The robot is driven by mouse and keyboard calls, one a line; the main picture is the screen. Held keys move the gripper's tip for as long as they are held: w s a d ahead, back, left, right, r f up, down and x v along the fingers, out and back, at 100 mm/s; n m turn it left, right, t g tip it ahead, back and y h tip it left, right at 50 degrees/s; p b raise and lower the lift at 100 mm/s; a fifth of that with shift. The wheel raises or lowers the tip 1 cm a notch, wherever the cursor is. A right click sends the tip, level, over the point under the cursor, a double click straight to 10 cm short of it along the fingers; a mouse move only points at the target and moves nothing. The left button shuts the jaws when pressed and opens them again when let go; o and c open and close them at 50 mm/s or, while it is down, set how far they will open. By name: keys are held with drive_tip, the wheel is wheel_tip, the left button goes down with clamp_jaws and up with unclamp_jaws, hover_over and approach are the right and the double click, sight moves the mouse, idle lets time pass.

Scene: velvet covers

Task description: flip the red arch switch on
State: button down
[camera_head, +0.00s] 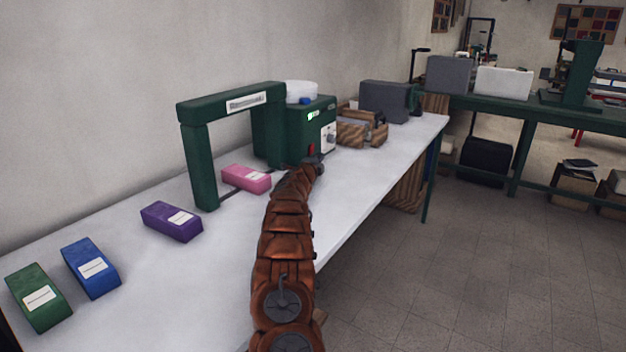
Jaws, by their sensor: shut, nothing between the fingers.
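The green arch machine (196,160) stands on the white table, its right part a green box with a small lit display and a dial (328,137). The red switch (311,151) is a small red piece low on the front of that box. My arm reaches from the bottom of the view to the box. My gripper (316,160) is shut and empty, right at or just in front of the red switch. It covers the switch's lower part. I cannot tell whether they touch or which way the switch is set.
A pink block (246,178) lies at the arch opening. Purple (171,222), blue (91,268) and green (39,297) blocks lie on the left of the white table (205,275). Wooden boxes (353,132) and a grey case (384,101) stand beyond the machine.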

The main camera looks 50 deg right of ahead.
drive_tip(key=shift+s+f+b, duration=0.45)
drive_tip(key=shift+s+b, duration=0.2)
drive_tip(key=shift+b, duration=0.2)
drive_tip(key=shift+s+a+r, duration=0.15)
drive_tip(key=shift+a+r, duration=0.1)
drive_tip(key=shift+r, duration=0.15)
drive_tip(key=shift+f+b+v, duration=0.2)
drive_tip(key=shift+b+v, duration=0.35)
drive_tip(key=shift+v, duration=0.45)
drive_tip(key=shift+a+r, duration=0.15)
drive_tip(key=shift+a, duration=0.15)
drive_tip(key=shift+s+a+b, duration=0.2)
drive_tip(key=shift+a+b, duration=0.1)
drive_tip(key=shift+a, duration=0.3)
drive_tip(key=shift+s+a+f, duration=0.1)
drive_tip(key=shift+s+a, duration=0.1)
drive_tip(key=shift+a, duration=0.25)
drive_tip(key=shift+s+a+f, duration=0.1)
drive_tip(key=shift+s+a, duration=0.05)
drive_tip(key=shift+a, duration=0.25)
drive_tip(key=shift+s+a+r, duration=0.1)
drive_tip(key=shift+a, duration=0.2)
drive_tip(key=shift+s+a+b, duration=0.2)
drive_tip(key=shift+a+b, duration=0.15)
drive_tip(key=shift+a, duration=0.25)
drive_tip(key=shift+s+a, duration=0.2)
drive_tip(key=shift+a, duration=0.6)
drive_tip(key=shift+s, duration=0.1)
